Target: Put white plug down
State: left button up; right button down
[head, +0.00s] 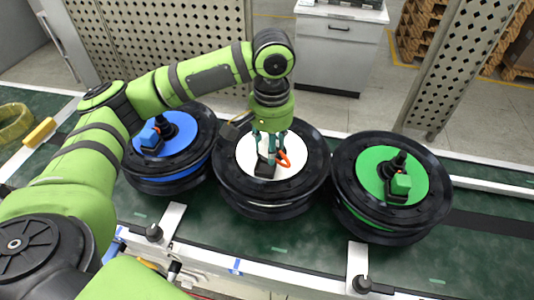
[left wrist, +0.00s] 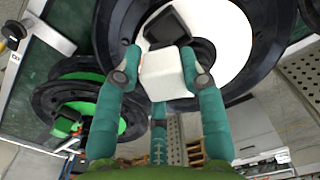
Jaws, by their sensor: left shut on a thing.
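The white plug (left wrist: 165,73) is a small white block between the teal fingers of my left gripper (left wrist: 160,80) in the left wrist view. In the head view the left gripper (head: 271,145) points down over the middle hub motor (head: 220,182), a black wheel with a white disc (head: 297,177). The fingers mostly hide the plug there. A black socket (head: 265,169) sits on the white disc just below the fingers; its square opening (left wrist: 167,24) shows beyond the plug in the left wrist view. I cannot tell whether plug and socket touch.
A hub motor with a blue disc (head: 181,133) stands on the left and one with a green disc (head: 374,178) on the right, both close to the middle one. All stand on a green conveyor (head: 300,248). A perforated post (head: 457,70) rises behind.

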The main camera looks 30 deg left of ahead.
aim_at(267, 160)
pick_arm(q)
jog(key=shift+a+f, duration=0.15)
jog(key=shift+a, duration=0.2)
jog(key=shift+f, duration=0.3)
notch_tip(267, 160, down, 3)
jog(key=shift+f+p, duration=0.15)
jog(key=shift+p, duration=0.3)
jog(key=shift+f, duration=0.15)
jog(key=shift+s+f, duration=0.1)
jog(key=shift+f, duration=0.15)
jog(key=shift+s+f+p, duration=0.3)
jog(key=shift+f, duration=0.1)
jog(key=o, duration=1.1)
jog(key=shift+o, duration=0.8)
jog(key=shift+f, duration=0.1)
jog(key=shift+w+f, duration=0.1)
jog(key=shift+w, duration=0.15)
pick_arm(e)
jog(key=shift+w+r, duration=0.65)
jog(key=shift+r, duration=0.15)
